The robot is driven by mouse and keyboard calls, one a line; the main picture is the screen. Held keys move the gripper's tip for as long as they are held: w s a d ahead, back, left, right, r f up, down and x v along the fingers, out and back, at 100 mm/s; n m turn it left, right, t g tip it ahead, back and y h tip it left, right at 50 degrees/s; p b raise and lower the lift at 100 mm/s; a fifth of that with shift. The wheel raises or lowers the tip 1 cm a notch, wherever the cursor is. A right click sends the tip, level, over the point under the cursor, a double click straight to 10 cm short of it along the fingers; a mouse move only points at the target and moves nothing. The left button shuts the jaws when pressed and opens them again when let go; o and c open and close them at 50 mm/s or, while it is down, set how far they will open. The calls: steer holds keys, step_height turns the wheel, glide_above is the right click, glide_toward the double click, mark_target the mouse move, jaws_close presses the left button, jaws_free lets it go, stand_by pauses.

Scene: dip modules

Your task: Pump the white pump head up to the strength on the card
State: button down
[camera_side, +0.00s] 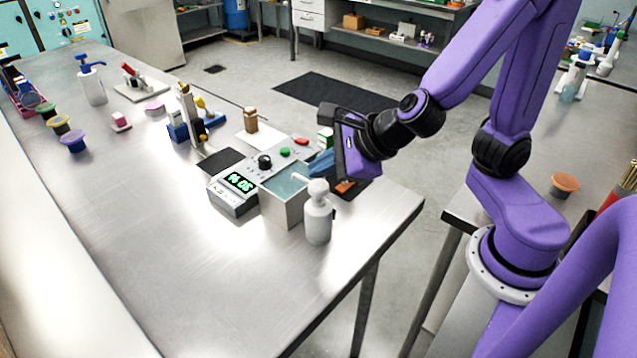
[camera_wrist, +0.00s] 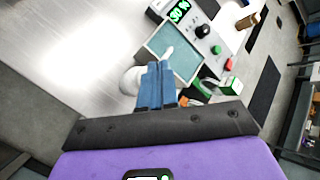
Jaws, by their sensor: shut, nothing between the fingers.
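The white pump bottle (camera_side: 318,222) stands upright at the front of the bench, with its white pump head (camera_side: 318,188) on top. The head's spout points left over a grey open tank (camera_side: 285,210) with a teal surface inside. In the wrist view the bottle (camera_wrist: 130,82) is partly hidden behind my fingers, and the spout (camera_wrist: 168,53) shows beyond them. My gripper (camera_side: 312,168) is shut and empty, its blue fingers (camera_wrist: 160,68) together above and beside the pump head; contact cannot be told. A green-lit display (camera_side: 240,182) sits left of the tank. No strength card is readable.
A control panel with a black knob (camera_side: 265,161), a green button (camera_side: 285,151) and a red button (camera_side: 301,141) adjoins the tank. Coloured cups and a blue-headed pump bottle (camera_side: 92,85) are far left. The front left bench is clear.

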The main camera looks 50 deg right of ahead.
mark_target(324, 187)
steer(key=shift+f, duration=0.1)
stand_by(0.4)
steer(key=shift+f, duration=0.35)
steer(key=shift+f, duration=0.9)
stand_by(1.1)
steer(key=shift+r, duration=1.35)
steer(key=shift+r, duration=2.5)
